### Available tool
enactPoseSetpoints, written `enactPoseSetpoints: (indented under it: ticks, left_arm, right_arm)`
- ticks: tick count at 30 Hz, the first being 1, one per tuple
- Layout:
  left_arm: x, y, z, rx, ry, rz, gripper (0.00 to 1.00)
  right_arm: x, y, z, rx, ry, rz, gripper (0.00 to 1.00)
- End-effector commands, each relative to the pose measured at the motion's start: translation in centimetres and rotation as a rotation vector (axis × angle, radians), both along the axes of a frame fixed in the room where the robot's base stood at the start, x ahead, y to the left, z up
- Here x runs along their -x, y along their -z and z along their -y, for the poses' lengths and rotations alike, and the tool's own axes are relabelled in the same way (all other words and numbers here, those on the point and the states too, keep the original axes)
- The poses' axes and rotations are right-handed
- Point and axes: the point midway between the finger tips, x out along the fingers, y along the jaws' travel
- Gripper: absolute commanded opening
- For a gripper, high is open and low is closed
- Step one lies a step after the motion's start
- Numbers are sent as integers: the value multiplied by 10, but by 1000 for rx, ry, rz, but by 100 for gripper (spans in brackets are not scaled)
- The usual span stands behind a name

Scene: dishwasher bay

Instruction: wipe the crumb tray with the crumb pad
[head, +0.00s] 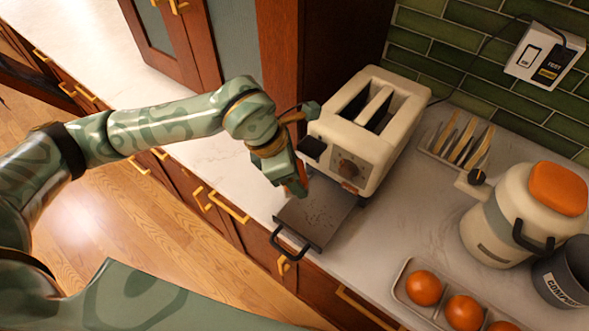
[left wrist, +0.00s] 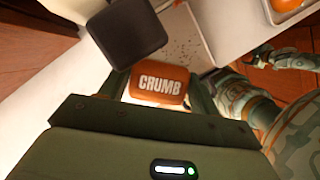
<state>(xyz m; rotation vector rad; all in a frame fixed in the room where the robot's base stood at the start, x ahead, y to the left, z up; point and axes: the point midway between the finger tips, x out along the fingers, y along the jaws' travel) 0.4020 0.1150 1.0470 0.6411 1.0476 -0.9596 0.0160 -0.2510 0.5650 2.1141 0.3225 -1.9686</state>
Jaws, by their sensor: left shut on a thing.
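The crumb tray (head: 322,222) is a dark flat tray with a black front handle, pulled out from the cream toaster (head: 352,155). Crumbs are scattered on it; they also show on the tray in the left wrist view (left wrist: 185,42). My left gripper (head: 296,183) is over the tray's toaster end, at its left side. It is shut on the orange crumb pad (left wrist: 160,86), which reads "CRUMB". In the head view the gripper mostly hides the pad. I cannot tell whether the pad touches the tray.
The toaster's black lever (head: 313,148) is close beside my left gripper.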

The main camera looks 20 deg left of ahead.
Motion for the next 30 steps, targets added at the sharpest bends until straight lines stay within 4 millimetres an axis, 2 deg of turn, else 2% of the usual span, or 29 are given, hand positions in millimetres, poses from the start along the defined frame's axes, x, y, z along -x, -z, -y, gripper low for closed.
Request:
enactPoseSetpoints:
  ticks: [15, 19, 30]
  left_arm:
    - [1, 54, 0, -1, 1, -3, 37]
    - [0, 60, 0, -1, 1, -1, 37]
    - [0, 58, 0, 0, 1, 0, 37]
  right_arm:
    - [5, 42, 2, 2, -2, -16, 66]
    - [5, 46, 2, 3, -2, -17, 66]
    - [4, 45, 2, 3, -2, -15, 66]
